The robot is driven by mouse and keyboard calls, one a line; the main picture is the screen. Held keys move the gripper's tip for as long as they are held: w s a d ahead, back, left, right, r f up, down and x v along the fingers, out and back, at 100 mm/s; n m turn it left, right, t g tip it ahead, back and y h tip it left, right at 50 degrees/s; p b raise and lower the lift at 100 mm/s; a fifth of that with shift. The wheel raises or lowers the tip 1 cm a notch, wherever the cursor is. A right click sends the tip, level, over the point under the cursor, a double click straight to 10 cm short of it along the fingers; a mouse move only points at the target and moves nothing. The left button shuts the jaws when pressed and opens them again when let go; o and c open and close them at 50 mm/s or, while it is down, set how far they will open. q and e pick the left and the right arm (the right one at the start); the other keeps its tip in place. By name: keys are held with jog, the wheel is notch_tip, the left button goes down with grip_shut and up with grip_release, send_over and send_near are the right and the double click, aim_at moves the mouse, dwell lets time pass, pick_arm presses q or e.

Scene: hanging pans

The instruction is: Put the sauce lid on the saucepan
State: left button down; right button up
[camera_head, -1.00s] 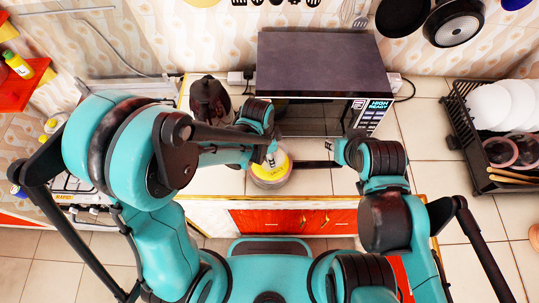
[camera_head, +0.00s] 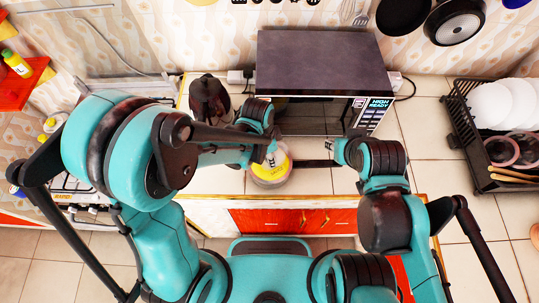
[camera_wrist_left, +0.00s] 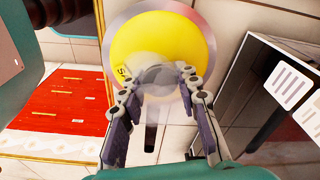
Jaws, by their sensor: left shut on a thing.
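The saucepan (camera_head: 270,180) stands on the counter in front of the microwave, its dark handle (camera_head: 318,163) pointing right. Its yellow inside (camera_wrist_left: 165,35) fills the top of the left wrist view. My left gripper (camera_head: 270,148) is over the pan. In the left wrist view its fingers (camera_wrist_left: 160,80) are closed in on the see-through sauce lid (camera_wrist_left: 158,72), with a small yellow label (camera_wrist_left: 121,72) at its left. Whether the lid touches the pan I cannot tell. My right gripper (camera_head: 336,148) is near the handle's end; its fingers are too small to read.
The microwave (camera_head: 318,65) stands close behind the saucepan. A dark kettle-like object (camera_head: 209,98) is to its left. A dish rack (camera_head: 470,140) with plates is at the far right.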

pick_arm(q)
jog(key=shift+f, duration=0.2)
dwell(0.3)
jog(key=c, duration=1)
grip_release()
jog(key=shift+r, duration=0.1)
notch_tip(320, 180, up, 12)
jog(key=a, duration=0.2)
jog(key=s+a+f+n+t+b, duration=0.1)
jog(key=a+f+n+t+b, duration=0.1)
jog(key=a+n+b, duration=0.1)
jog(key=s+a+f+n+t+y+b, duration=0.1)
jog(key=s+a+f+n+t+b, duration=0.1)
jog(key=a+n+b, duration=0.2)
jog(key=s+a+f+n+t+b, duration=0.2)
jog(key=a+n+b, duration=0.2)
jog(key=a+n, duration=0.3)
jog(key=shift+s+a+t, duration=0.1)
jog(key=shift+a+t, duration=0.3)
jog(key=shift+a, duration=0.5)
